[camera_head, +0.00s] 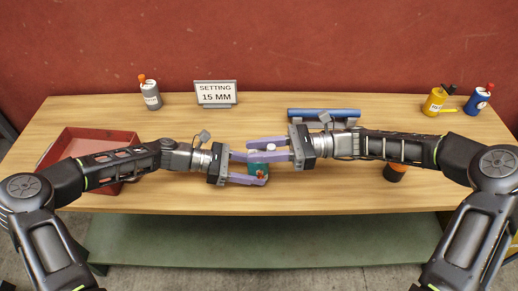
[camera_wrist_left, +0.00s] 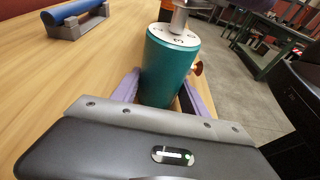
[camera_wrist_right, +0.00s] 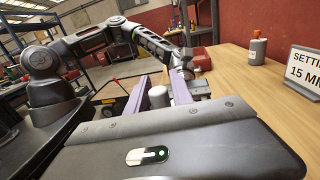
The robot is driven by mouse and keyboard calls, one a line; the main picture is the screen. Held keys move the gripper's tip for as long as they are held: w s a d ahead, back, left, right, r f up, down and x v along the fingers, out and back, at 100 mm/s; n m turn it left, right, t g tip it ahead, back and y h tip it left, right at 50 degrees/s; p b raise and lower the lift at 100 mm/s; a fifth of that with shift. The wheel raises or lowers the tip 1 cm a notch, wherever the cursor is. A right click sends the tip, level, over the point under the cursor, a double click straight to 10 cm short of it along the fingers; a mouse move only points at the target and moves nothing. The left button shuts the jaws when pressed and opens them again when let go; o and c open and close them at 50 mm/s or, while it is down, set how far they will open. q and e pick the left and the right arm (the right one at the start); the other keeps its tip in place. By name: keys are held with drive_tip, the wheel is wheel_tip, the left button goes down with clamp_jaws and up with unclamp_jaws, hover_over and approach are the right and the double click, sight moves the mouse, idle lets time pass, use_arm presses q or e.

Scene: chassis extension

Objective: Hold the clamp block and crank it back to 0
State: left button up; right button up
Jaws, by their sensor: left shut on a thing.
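The clamp block is a teal cylinder (camera_head: 258,167), standing between the purple fingers of my left gripper (camera_head: 262,169). In the left wrist view the teal block (camera_wrist_left: 168,75) fills the gap between the fingers. It has a white marked top (camera_wrist_left: 175,37), a metal post (camera_wrist_left: 179,18) and an orange-brown knob (camera_wrist_left: 197,68) at its side. My right gripper (camera_head: 262,149) is above the block, its fingers spread on either side of a pale grey knob (camera_head: 271,147). In the right wrist view that knob (camera_wrist_right: 158,96) shows gaps to both fingers. The dial's reading is too small to tell.
A sign (camera_head: 216,93) reads "SETTING 15 MM". A red tray (camera_head: 65,140) lies left under my left arm. A blue bar on a grey stand (camera_head: 322,114) is behind my right gripper.

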clamp_jaws()
drive_tip(key=shift+t, duration=0.5)
drive_tip(key=m+t+h, duration=0.1)
drive_tip(key=m+t, duration=0.1)
drive_tip(key=t, duration=0.2)
drive_tip(key=a+m+t+h, duration=0.1)
drive_tip(key=m+t, duration=0.2)
drive_tip(key=t, duration=0.1)
drive_tip(key=a+m+t+h, duration=0.1)
drive_tip(key=m+t, duration=0.2)
drive_tip(key=shift+w+a+r+t, duration=0.1)
drive_tip(key=shift+w+a+t, duration=0.1)
drive_tip(key=shift+t, duration=0.2)
drive_tip(key=shift+m, duration=0.3)
drive_tip(key=shift+d, duration=0.1)
drive_tip(key=shift+o, duration=1.7)
unclamp_jaws()
